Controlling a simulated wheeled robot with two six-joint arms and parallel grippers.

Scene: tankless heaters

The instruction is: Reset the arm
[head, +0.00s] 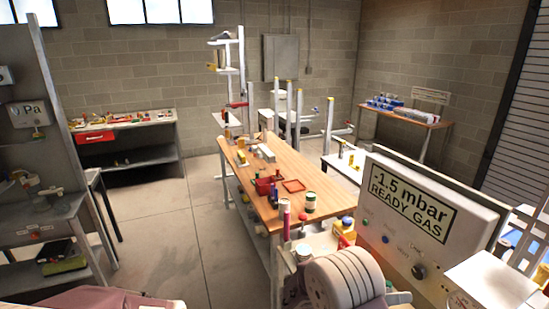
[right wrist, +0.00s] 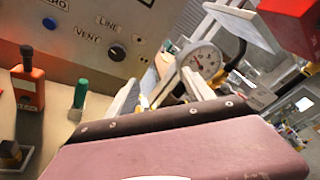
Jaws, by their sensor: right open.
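My right gripper (right wrist: 166,84) shows in the right wrist view, its mauve body at the bottom and its pale fingers pointing up and away from the camera. The fingers are apart, and I see nothing clamped between them. A round pressure gauge (right wrist: 206,60) is behind the fingertips, with an orange-brown part beside it; the distance is hard to judge. In the head view I cannot pick out the right gripper's fingers from the clutter at the lower right. My left gripper is not in view.
A grey panel (right wrist: 82,38) with a black knob stands close by, at the left in the wrist view. In the head view, a wooden bench (head: 283,210) holds small items. Floor (head: 190,225) left of it is clear.

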